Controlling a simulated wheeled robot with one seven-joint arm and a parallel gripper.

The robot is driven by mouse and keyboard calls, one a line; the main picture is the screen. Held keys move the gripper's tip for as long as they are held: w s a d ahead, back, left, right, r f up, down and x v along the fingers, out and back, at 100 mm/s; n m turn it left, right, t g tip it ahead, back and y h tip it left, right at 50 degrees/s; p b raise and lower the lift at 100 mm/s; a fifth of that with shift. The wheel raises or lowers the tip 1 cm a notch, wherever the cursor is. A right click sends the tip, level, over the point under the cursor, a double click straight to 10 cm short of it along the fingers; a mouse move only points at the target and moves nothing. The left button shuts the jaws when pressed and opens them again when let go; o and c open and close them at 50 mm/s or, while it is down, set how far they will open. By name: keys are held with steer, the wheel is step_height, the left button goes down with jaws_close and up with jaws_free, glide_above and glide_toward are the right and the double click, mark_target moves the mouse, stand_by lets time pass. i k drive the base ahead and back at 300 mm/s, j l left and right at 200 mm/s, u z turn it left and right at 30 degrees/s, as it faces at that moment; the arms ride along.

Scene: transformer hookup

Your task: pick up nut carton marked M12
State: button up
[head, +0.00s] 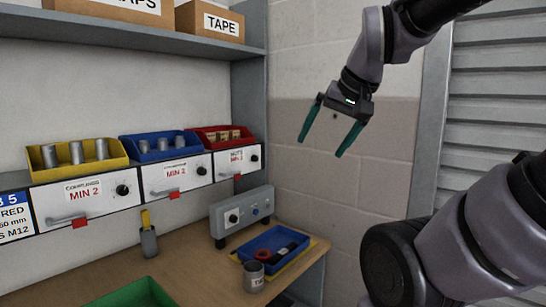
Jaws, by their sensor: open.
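My gripper (321,147) hangs in the air at the upper right, open and empty, its two teal fingers pointing down. Small tan cartons (222,135) stand in a red bin (199,134) on the shelf, to the left of my gripper and apart from it. They appear to be the nut cartons. Any M12 mark on them is too small to read, and the bin's front wall hides their lower parts. A label on the drawer front (227,161) below the red bin seems to read NUTS.
A yellow bin (40,164) and a blue bin (131,157) hold grey cylinders beside the red bin. An upper shelf (150,36) with boxes overhangs them. On the bench are a grey device (232,209), a blue tray (256,245), a cup (253,276) and a green tray (138,294).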

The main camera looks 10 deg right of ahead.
mark_target(210, 135)
steer(key=i+l+u, duration=0.25)
steer(key=l, duration=0.15)
steer(key=l+u, duration=0.2)
steer(key=l, duration=0.2)
steer(key=l+u, duration=0.25)
steer(key=l, duration=0.2)
steer(key=i, duration=0.05)
